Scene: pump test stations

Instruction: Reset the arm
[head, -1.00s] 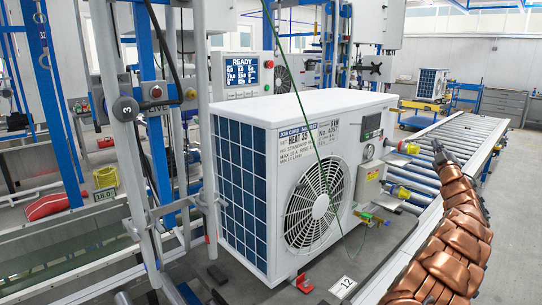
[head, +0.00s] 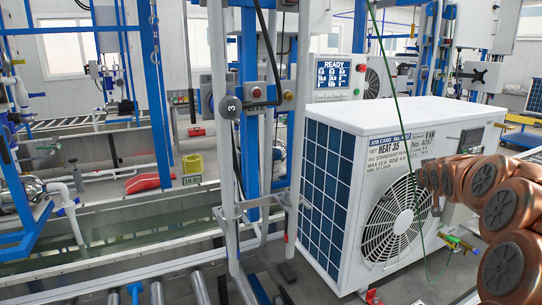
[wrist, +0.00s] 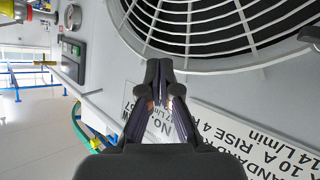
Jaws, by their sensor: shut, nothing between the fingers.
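My arm (head: 500,195) is a chain of copper-coloured segments at the right of the head view, crossing in front of the white heat pump unit (head: 460,128). My gripper (wrist: 166,66) shows in the wrist view, its dark fingers together and empty. It is in front of the unit's face, below the fan grille (wrist: 205,28) in that picture, and over the printed label. I cannot tell whether it touches the face. In the head view the gripper is not clearly visible.
A test panel (head: 333,78) reading READY stands behind the unit. A grey post (head: 222,130) and blue frames stand left of it. A green cord (head: 400,120) hangs across the unit's front. A water trough (head: 120,215) is at left. Green and yellow fittings (head: 455,242) sit low at right.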

